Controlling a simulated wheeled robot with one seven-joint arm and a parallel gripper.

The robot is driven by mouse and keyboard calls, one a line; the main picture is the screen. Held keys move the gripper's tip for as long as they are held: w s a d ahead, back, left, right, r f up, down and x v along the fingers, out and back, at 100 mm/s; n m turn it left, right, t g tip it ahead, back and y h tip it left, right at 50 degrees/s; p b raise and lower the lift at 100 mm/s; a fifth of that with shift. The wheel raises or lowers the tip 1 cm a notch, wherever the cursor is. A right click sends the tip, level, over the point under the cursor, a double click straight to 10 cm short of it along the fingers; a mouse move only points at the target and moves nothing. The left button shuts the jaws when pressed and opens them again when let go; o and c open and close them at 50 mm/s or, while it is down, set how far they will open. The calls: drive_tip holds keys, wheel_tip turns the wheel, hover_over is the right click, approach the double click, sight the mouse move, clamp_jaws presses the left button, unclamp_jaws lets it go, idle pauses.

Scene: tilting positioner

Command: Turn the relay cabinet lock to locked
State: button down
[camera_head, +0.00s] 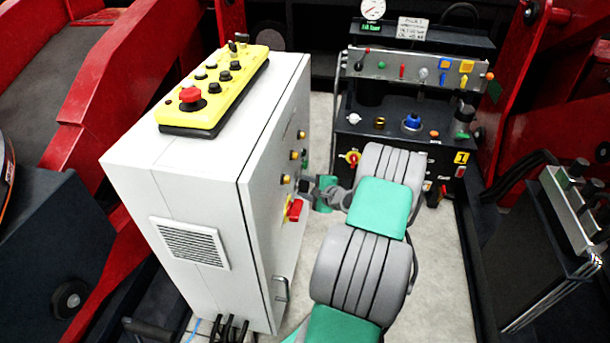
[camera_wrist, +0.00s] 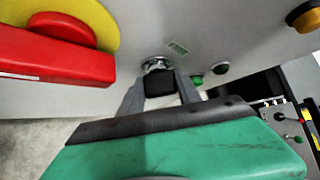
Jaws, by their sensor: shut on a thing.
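The relay cabinet (camera_head: 185,185) is a large white box, with its door side facing right in the head view. My gripper (camera_wrist: 160,90) reaches the door face, also seen in the head view (camera_head: 312,186). Its two grey fingers are shut on a small black knob, the lock (camera_wrist: 158,82), which has a silver ring behind it on the door. The fingers cover the knob's sides, and I cannot tell which way it is turned.
A red rotary handle on a yellow plate (camera_wrist: 58,55) is close to my gripper at left. A green button (camera_wrist: 197,80) and an amber knob (camera_wrist: 303,17) are to the right. A yellow control box (camera_head: 220,88) lies on the cabinet. A black control panel (camera_head: 400,130) stands behind.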

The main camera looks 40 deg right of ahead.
drive_tip(key=shift+r+m+g+y+p, duration=0.25)
drive_tip(key=shift+m+g+y+p, duration=0.55)
drive_tip(key=shift+p, duration=0.45)
drive_tip(key=shift+f+m+g+y+p, duration=0.15)
drive_tip(key=shift+m+g+y+p, duration=0.45)
drive_tip(key=shift+g, duration=0.3)
drive_tip(key=m+g+y+p, duration=0.1)
drive_tip(key=m+g+y, duration=0.1)
drive_tip(key=shift+f+g+y, duration=0.15)
drive_tip(key=shift+g+y, duration=0.15)
drive_tip(key=shift+y, duration=0.1)
drive_tip(key=c, duration=0.8)
unclamp_jaws()
drive_tip(key=shift+c, duration=0.2)
